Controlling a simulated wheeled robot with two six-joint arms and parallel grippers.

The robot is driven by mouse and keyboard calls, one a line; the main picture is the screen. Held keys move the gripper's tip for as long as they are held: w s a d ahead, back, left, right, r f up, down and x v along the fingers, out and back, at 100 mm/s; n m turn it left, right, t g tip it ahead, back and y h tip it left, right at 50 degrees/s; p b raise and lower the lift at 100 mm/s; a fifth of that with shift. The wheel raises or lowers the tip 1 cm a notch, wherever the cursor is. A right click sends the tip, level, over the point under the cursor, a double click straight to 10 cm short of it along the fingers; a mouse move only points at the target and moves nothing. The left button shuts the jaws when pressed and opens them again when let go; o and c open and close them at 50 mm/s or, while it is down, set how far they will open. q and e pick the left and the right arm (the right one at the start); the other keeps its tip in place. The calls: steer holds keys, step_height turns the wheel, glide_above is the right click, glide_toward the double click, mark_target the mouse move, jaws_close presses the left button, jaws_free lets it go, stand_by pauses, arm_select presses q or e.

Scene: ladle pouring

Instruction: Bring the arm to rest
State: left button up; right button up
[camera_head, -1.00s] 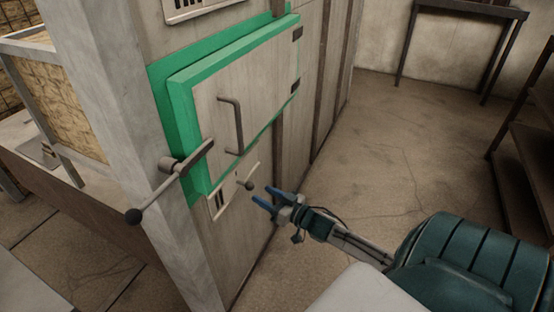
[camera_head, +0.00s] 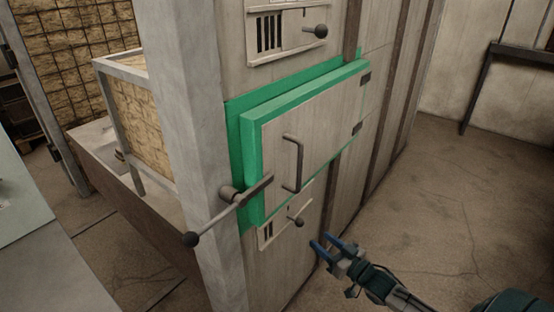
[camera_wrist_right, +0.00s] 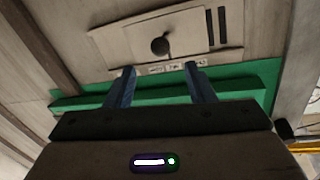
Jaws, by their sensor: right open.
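My right gripper (camera_head: 328,249) is open and empty, held in the air in front of the furnace wall, below and to the right of the green-framed door. Its two blue fingers also show spread apart in the right wrist view (camera_wrist_right: 162,88), with nothing between them. Beyond them in that view are a green frame edge and a panel with a dark knob (camera_wrist_right: 160,46). In the head view the right arm (camera_head: 405,296) comes in from the lower right. My left gripper is not in view.
The furnace door (camera_head: 325,140) looks closed, with a bar handle (camera_head: 298,165) on it. A small knob panel (camera_head: 270,236) sits below the door. Open floor (camera_head: 425,200) lies to the right.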

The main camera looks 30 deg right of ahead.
steer(key=shift+f, duration=0.1)
